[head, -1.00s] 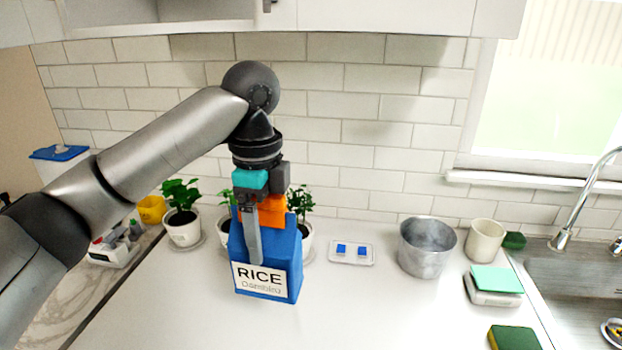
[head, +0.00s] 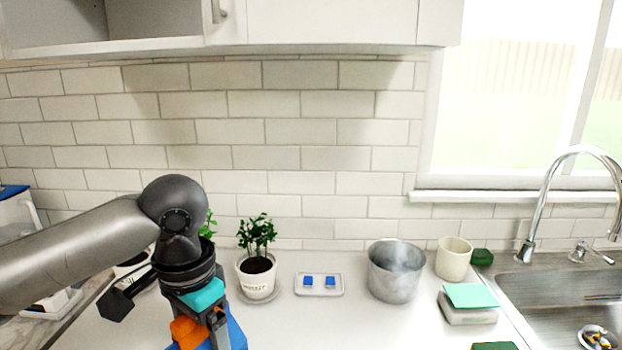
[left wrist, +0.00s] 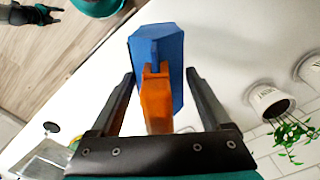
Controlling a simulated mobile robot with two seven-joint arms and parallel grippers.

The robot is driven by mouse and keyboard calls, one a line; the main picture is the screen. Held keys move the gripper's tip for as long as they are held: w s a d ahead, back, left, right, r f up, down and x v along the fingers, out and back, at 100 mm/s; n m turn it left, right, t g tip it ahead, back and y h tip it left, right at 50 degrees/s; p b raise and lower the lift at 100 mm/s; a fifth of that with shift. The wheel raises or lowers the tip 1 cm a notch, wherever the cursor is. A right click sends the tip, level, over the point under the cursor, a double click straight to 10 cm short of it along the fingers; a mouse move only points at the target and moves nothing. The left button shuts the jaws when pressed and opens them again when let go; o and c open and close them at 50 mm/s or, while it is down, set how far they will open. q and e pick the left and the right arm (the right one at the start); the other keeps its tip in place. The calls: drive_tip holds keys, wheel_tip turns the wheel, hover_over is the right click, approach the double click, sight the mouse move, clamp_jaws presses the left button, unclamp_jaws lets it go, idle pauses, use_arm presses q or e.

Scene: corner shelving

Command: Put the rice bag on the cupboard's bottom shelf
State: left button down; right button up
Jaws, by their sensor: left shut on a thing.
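The blue rice bag (head: 237,335) is at the bottom edge of the head view, mostly cut off, with its label out of sight. In the left wrist view the bag (left wrist: 172,45) shows with its orange top piece (left wrist: 156,100) between the fingers. My left gripper (left wrist: 160,75) is shut on the bag at this orange piece. The cupboard (head: 150,45) hangs on the wall at the top left of the head view. Its open compartment shows a bottom shelf, seen from below; its inside is mostly hidden. A small dark gripper, apparently my right (left wrist: 38,14), shows over the floor; its jaws are unclear.
A potted plant (head: 257,275) stands behind the bag, with another partly hidden by my arm. A small tray (head: 319,284), a metal pot (head: 395,270), a beige cup (head: 453,258) and the sink (head: 560,290) lie to the right. The counter's middle front is clear.

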use_arm(q)
drive_tip(key=s+f+n+b, duration=0.1)
drive_tip(key=s+f+n, duration=0.1)
drive_tip(key=f+n, duration=0.1)
drive_tip(key=s+f+n+b, duration=0.1)
drive_tip(key=f+n, duration=0.1)
drive_tip(key=shift+s+a+b, duration=0.3)
drive_tip(key=shift+a+b, duration=0.05)
drive_tip(key=shift+s+f+n, duration=0.45)
drive_tip(key=shift+s+n, duration=0.05)
drive_tip(key=shift+n, duration=0.4)
use_arm(e)
drive_tip(key=shift+f, duration=1.9)
use_arm(q)
drive_tip(key=shift+f, duration=0.1)
